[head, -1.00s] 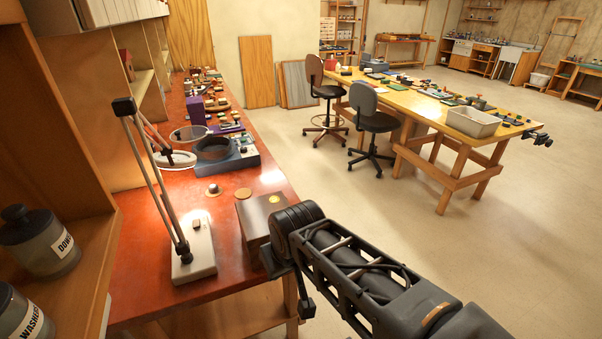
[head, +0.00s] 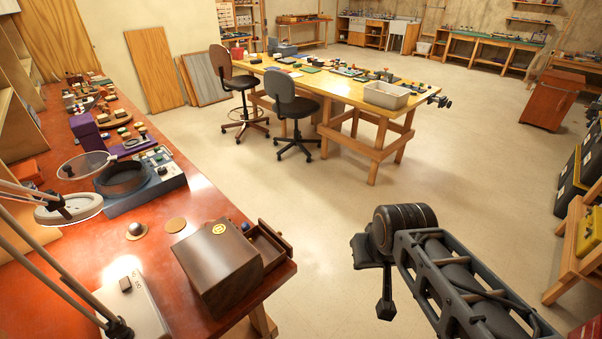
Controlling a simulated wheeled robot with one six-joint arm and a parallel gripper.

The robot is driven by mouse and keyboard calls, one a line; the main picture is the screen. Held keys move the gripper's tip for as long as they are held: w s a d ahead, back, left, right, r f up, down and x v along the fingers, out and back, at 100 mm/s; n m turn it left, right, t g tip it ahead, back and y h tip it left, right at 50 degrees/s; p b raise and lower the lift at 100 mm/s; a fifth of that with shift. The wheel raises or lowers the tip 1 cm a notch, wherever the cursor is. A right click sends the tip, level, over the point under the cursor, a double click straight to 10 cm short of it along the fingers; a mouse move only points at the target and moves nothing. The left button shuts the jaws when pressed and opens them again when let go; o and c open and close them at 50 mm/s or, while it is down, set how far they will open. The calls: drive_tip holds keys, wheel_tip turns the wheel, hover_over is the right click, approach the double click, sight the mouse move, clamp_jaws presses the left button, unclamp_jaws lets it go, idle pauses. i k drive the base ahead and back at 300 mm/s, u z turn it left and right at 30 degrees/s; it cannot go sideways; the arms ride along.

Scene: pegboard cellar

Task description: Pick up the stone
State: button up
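No thing in the head view is clearly a stone. A small rounded dome (head: 136,230) with a pale rim sits on the red workbench (head: 200,207); I cannot tell whether it is the stone. A dark wooden box (head: 216,268) with a yellow mark stands at the bench's near right end. Its drawer (head: 267,245) sticks out on the right side; what it holds is too small to tell. My gripper (head: 385,308) hangs over the floor, right of the bench and apart from everything. Its fingers are seen edge-on, so open or shut does not show.
A lamp with a ring magnifier (head: 68,208) and a blue-grey machine with a round bowl (head: 145,182) stand on the bench. A yellow table (head: 340,97) with two chairs is farther back. Yellow-black cases (head: 575,182) are at right. The floor between is clear.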

sight(246, 226)
drive_tip(key=z, duration=0.6)
drive_tip(key=i, duration=2)
drive_tip(key=u, duration=4.1)
